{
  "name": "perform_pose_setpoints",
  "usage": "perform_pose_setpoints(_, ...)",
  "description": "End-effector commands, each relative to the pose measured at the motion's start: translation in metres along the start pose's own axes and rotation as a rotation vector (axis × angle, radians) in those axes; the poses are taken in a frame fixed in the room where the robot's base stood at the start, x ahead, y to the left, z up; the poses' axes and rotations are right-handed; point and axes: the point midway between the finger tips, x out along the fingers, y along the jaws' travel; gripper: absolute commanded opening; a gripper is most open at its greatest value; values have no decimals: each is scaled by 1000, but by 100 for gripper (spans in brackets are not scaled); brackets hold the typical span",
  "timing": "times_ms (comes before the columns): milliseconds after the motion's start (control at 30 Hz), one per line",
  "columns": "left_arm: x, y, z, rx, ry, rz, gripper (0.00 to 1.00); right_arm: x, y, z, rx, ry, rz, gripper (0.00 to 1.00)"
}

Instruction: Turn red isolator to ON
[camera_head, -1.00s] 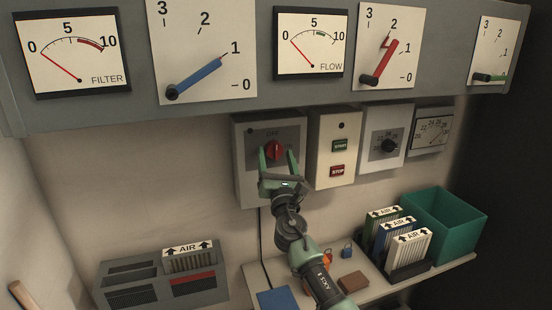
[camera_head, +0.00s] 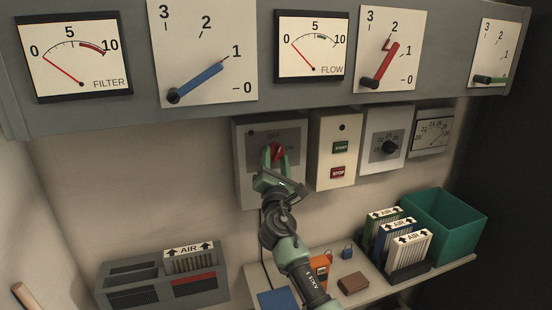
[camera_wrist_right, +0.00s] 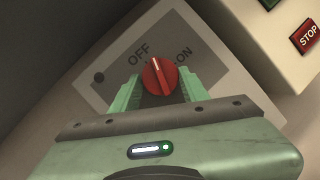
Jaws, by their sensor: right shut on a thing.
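The red isolator knob (camera_head: 277,151) is on the front of a grey box (camera_head: 246,180) on the wall. It also shows in the right wrist view (camera_wrist_right: 160,77), where its white line points between the OFF and ON labels. My right gripper (camera_head: 275,162) is shut on the red knob, with a green finger on each side of it in the right wrist view (camera_wrist_right: 160,80). The fingers hide part of the plate around the knob. My left gripper is not in view.
A box with green and red STOP buttons (camera_head: 348,125) stands close right of the isolator. A black dial box (camera_head: 372,160) is further right. Below are a shelf with a green bin (camera_head: 467,235) and AIR filters (camera_head: 408,248). Gauges hang above.

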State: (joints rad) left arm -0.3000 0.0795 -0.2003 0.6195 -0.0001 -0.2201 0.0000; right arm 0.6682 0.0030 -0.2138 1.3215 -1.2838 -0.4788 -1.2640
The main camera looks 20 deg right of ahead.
Motion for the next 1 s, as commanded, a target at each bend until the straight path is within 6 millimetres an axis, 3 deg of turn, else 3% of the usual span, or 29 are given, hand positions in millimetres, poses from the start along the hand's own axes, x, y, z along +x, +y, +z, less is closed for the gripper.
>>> perform_pose_setpoints(1000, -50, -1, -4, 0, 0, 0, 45, 2, 8, 7, 864, 82, -384, 4)
